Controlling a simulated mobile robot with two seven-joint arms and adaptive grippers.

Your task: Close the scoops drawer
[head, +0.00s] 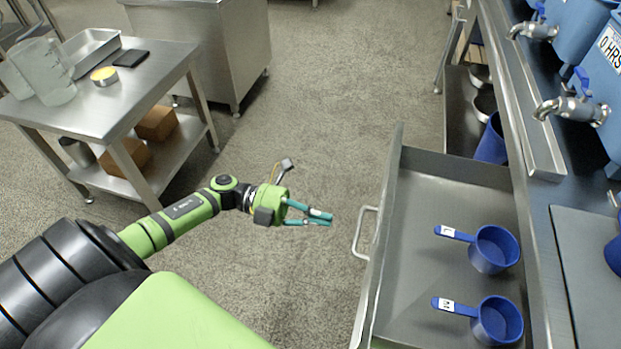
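The scoops drawer (420,225) is pulled out from under the counter on the right, with its front panel facing left. Two blue scoops, one farther back (494,250) and one nearer (497,322), lie in it with labelled handles pointing left. The drawer's metal handle (362,234) sticks out from the front panel. My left gripper (326,219) is just left of the handle, apart from it, with its teal fingers pointing at it. A narrow gap shows between the fingertips, and nothing is held. My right gripper is not visible.
The counter (540,215) carries blue containers with metal taps (575,107). An open space below it holds bowls and a blue vessel (491,140). A steel table (105,105) stands at the left. The floor between is clear.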

